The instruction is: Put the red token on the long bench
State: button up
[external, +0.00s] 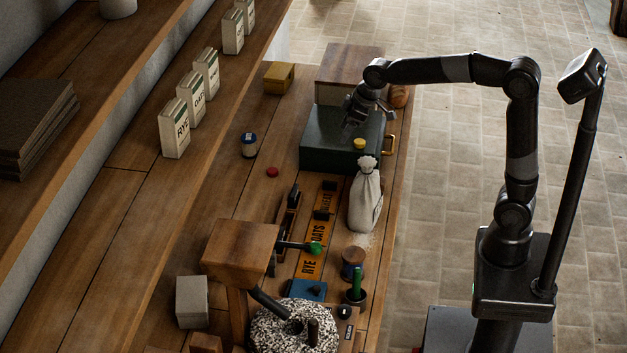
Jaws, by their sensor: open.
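The red token (272,172) is a small round disc lying flat on the wooden bench (232,190), left of the dark green box. I cannot tell whether this bench or the long raised wooden surface (125,215) to its left is the long bench. My gripper (352,122) is open, over the top of the dark green box (318,135), to the right of and beyond the red token. It is apart from the token; whether it touches the box is unclear. A small yellow round piece (359,144) sits at the box's front edge.
A jar (249,145) stands near the token. A white sack (366,200) stands in front of the box. A labelled orange strip (318,232), a wooden mill (240,252) and a speckled millstone (268,335) fill the near part. Labelled packets (174,128) line the raised surface.

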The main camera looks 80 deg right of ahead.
jog(key=s+a+f, duration=0.1)
jog(key=s+a, duration=0.1)
jog(key=s, duration=0.7)
jog(key=s+a+f, duration=0.1)
jog(key=s+a, duration=0.2)
jog(key=s, duration=0.6)
jog(key=s+a+f+m, duration=0.1)
jog(key=s+a, duration=0.1)
jog(key=s, duration=0.8)
jog(key=shift+a+t, duration=0.3)
jog(key=shift+t, duration=0.1)
jog(key=shift+o, duration=0.5)
jog(key=shift+w, duration=0.1)
